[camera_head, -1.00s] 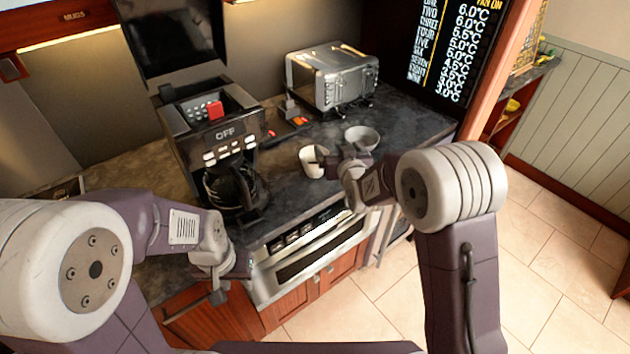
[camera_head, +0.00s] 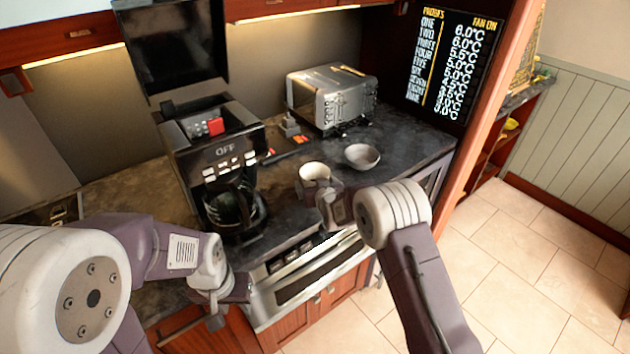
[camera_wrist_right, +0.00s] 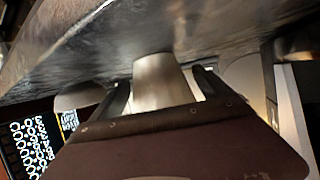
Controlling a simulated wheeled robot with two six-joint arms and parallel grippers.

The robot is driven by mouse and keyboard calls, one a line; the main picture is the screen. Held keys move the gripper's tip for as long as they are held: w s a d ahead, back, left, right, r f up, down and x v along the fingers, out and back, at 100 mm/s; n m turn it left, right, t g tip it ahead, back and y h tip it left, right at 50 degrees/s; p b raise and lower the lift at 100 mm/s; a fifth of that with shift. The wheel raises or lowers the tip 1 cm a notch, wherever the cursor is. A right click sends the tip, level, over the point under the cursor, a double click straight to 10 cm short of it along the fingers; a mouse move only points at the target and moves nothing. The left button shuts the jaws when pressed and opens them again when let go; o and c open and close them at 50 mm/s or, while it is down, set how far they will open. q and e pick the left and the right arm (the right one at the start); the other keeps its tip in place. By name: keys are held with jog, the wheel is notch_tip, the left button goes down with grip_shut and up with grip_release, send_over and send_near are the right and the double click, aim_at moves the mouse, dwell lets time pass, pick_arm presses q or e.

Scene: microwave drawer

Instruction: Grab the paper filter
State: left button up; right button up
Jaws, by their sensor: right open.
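A white, cup-like vessel (camera_head: 314,172), tapering towards its base, stands on the dark counter right of the coffee maker. A pale, shallow, bowl-shaped thing (camera_head: 362,156) sits to its right. I cannot tell for sure which of them is the paper filter. My right gripper (camera_head: 318,192) is open at the near side of the white vessel. In the right wrist view the white vessel (camera_wrist_right: 160,82) stands between the two spread fingers, and I see no grip on it. My left gripper (camera_head: 222,305) hangs low in front of the counter; its jaw is too unclear to read.
The black coffee maker (camera_head: 212,148) stands with its glass carafe (camera_head: 235,205) left of the white vessel. A silver toaster (camera_head: 332,97) is at the back. Small items (camera_head: 292,128) lie beside it. The steel drawer front (camera_head: 320,268) lies below the counter edge.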

aim_at(312, 169)
jog(key=shift+w+a+f, duration=0.1)
jog(key=shift+w+f, duration=0.2)
jog(key=shift+w, duration=0.2)
jog(key=shift+s+r, duration=0.1)
jog(key=shift+c, duration=1.3)
jog(key=c, duration=1.1)
jog(key=shift+r, duration=0.55)
notch_tip(312, 169, up, 3)
jog(key=shift+f, duration=0.1)
jog(key=s+d+r, duration=0.2)
jog(key=d, duration=0.1)
jog(key=s+d+r+b, duration=0.1)
jog(key=s+d+r, duration=0.1)
jog(key=d, duration=0.1)
jog(key=s+d+r, duration=0.2)
jog(key=d+r, duration=0.1)
jog(key=d, duration=0.1)
